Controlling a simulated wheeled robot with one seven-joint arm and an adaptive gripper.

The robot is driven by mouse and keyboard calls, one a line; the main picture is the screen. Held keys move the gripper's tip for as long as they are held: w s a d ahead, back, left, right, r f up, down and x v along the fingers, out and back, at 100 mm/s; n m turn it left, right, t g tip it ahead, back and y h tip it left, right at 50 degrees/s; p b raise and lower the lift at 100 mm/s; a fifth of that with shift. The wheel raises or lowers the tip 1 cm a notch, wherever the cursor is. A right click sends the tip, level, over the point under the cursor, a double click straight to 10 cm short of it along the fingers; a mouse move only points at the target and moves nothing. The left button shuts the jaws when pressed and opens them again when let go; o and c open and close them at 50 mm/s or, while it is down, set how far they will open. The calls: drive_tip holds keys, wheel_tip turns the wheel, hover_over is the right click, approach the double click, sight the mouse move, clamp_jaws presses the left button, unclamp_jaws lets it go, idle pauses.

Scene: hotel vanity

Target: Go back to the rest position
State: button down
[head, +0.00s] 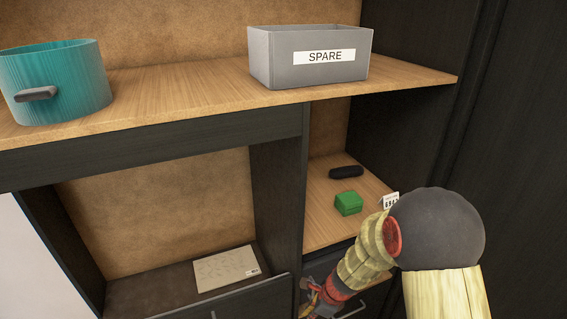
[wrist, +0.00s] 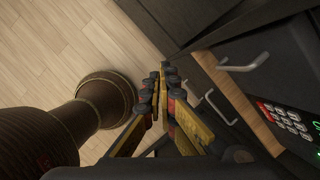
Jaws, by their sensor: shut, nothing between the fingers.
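My gripper (head: 316,304) is low in the head view, in front of the drawer fronts below the right-hand compartment. In the wrist view, the fingers of my gripper (wrist: 163,72) are together with nothing between them. They point along the dark cabinet front, with the floor (wrist: 85,35) to the left. The gripper is below and in front of the shelf that bears a green box (head: 348,203). Part of the gripper is cut off by the lower edge of the head view.
A grey SPARE bin (head: 310,72) and a teal pot (head: 60,85) stand on the upper shelf. A black cylinder (head: 346,172) and a small white card (head: 391,201) are near the green box. Drawer handles (wrist: 245,65) stick out beside my fingers. A keypad (wrist: 288,118) is at right.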

drive_tip(key=s+d+r+n+g+b, duration=0.2)
drive_tip(key=s+r+n+b, duration=0.55)
drive_tip(key=s+n, duration=0.55)
drive_tip(key=s+d+r+n+t+h+b, duration=0.1)
drive_tip(key=s+d+n+t+h+b, duration=0.2)
drive_tip(key=b, duration=1.5)
drive_tip(key=s+d+n+t, duration=0.2)
drive_tip(key=s+d+n, duration=0.3)
drive_tip(key=shift+s+d+r+t, duration=0.15)
drive_tip(key=shift+s+r+t, duration=0.2)
drive_tip(key=shift+s+t, duration=0.05)
